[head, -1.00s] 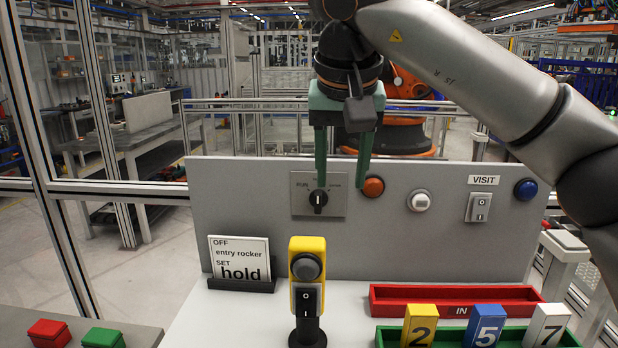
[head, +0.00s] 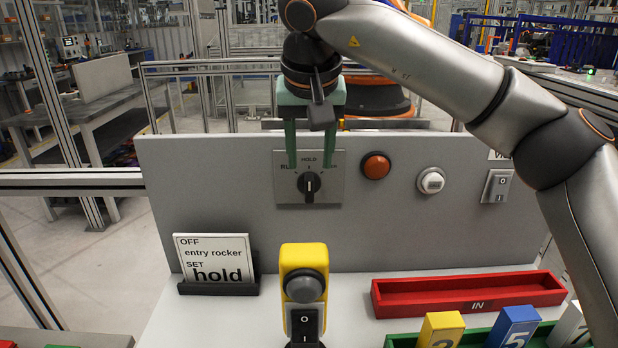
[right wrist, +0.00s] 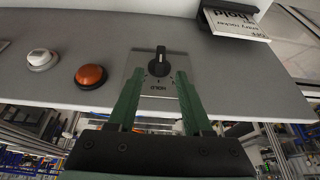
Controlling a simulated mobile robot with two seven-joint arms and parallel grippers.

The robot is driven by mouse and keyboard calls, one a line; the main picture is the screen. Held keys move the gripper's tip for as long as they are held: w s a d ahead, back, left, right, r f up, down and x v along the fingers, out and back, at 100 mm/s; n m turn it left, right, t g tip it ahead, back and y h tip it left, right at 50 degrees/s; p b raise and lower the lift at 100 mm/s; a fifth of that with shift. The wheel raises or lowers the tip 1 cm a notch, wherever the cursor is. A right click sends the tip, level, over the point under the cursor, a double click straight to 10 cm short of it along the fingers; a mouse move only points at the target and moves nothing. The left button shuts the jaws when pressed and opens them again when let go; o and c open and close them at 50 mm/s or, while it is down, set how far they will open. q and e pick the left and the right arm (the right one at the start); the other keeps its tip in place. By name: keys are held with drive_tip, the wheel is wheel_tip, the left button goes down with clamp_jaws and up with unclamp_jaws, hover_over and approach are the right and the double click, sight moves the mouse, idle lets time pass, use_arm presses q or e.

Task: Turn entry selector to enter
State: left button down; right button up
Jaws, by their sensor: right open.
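The entry selector is a black rotary knob (head: 309,185) on a square grey plate (head: 327,193) on the upright panel. Its white mark stands upright, toward the label HOLD; RUN is at the left, and the right label is mostly hidden by a finger. My right gripper (head: 311,164) is open, its green fingers pointing down in front of the plate, one to each side of the knob. In the right wrist view, the open fingers (right wrist: 158,76) reach over the plate toward the knob (right wrist: 159,64), with nothing between them. My left gripper is out of view.
An orange button (head: 376,166), a white button (head: 431,181) and a rocker switch (head: 497,186) sit right of the selector. Below stand a sign reading "OFF entry rocker SET hold" (head: 214,257), a yellow switch post (head: 304,257), and a red tray (head: 390,303).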

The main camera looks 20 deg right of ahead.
sight(310, 179)
drive_tip(key=x, duration=0.5)
drive_tip(key=shift+w+f, duration=0.1)
drive_tip(key=shift+f, duration=0.05)
clamp_jaws()
idle(0.4)
